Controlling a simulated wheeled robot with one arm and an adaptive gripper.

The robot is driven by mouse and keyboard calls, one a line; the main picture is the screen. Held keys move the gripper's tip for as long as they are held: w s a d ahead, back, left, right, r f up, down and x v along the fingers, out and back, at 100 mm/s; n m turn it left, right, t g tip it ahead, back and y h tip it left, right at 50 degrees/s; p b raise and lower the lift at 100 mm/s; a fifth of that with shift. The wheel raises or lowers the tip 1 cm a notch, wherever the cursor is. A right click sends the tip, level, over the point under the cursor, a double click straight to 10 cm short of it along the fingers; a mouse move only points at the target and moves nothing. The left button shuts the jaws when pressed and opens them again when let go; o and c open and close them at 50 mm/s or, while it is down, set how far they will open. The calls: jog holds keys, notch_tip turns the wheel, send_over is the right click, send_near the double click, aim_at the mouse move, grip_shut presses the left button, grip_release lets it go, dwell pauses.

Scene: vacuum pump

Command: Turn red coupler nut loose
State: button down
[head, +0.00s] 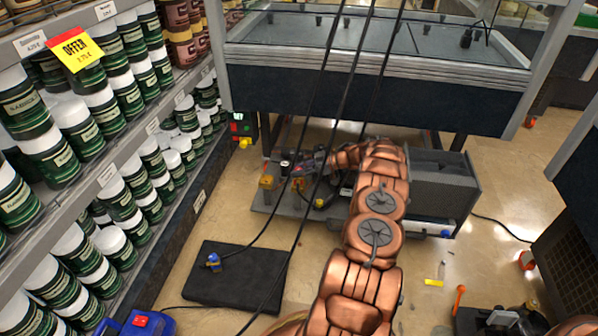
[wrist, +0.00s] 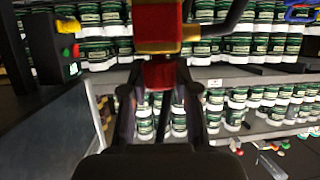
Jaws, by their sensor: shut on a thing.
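The red coupler nut (wrist: 158,76) shows in the wrist view as a red block between my fingertips, just below a brass collar (wrist: 158,47). A larger red part (wrist: 158,18) rises above the collar to the top edge. My gripper (wrist: 160,92) is shut on the lower red part, one finger on each side. In the head view my gripper (head: 310,167) reaches left over the pump's grey base plate, where a small red spot (head: 298,169) shows at its tip. My gripper and arm hide part of the pump there.
A grey box-shaped housing (head: 445,188) stands right of my arm. Black hoses (head: 322,150) hang across the view. A black mat (head: 236,278) with a blue fitting (head: 213,262) lies on the floor. Shelves of green jars (head: 100,125) line the left, and a workbench (head: 375,90) stands behind.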

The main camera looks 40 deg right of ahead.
jog(key=shift+y, duration=0.3)
dwell(0.4)
jog(key=c, duration=0.8)
grip_release()
jog(key=shift+c, duration=0.2)
jog(key=v, duration=1.2)
jog(key=shift+r, duration=0.15)
